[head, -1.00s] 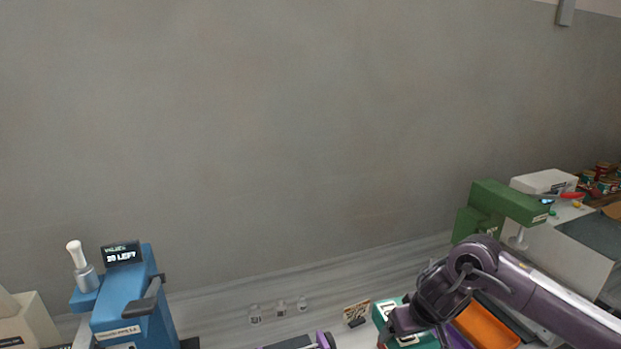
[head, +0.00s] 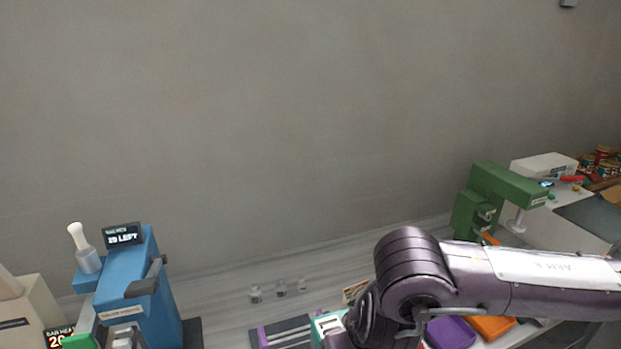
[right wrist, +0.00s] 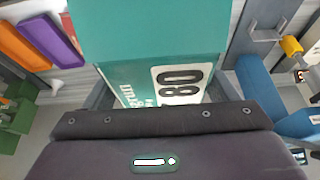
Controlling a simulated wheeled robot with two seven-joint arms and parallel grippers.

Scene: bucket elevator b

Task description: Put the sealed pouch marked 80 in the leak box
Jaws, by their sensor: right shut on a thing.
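The pouch (right wrist: 150,32) is teal with a white label reading 80, and it fills the upper middle of the right wrist view. My right gripper (right wrist: 157,92) is shut on it. In the head view a teal and white part of the pouch (head: 329,322) shows at the bottom edge, left of my right arm's dark joint, which hides the gripper there. My left gripper is not in view. I cannot tell which thing is the leak box.
A blue machine (head: 133,300) with a display stands at the left. A dark rack (head: 283,332) with purple ends lies near the bottom middle. Small clear blocks (head: 281,287) stand behind it. Purple (head: 450,332) and orange (head: 492,327) trays and a green press (head: 503,197) are at the right.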

